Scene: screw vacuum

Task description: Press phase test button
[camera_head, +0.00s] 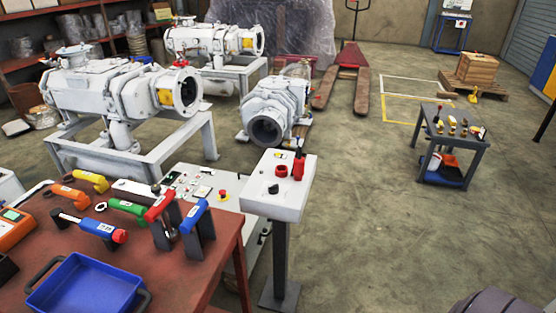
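A white control box (266,199) stands on a dark pedestal right of the red table. A grey control panel (190,186) lies behind the table, with small buttons, a green light and a red mushroom button (223,194) on yellow. I cannot read any labels, so I cannot tell which one is the phase test button. Neither of my grippers is in view.
The red table (185,268) holds a blue tray (85,285), several coloured-handled tools and an orange meter (15,230). White pumps on frames (125,95) stand behind. A small tool cart (452,140) and a pallet jack (350,58) stand farther off. The floor right of the pedestal is clear.

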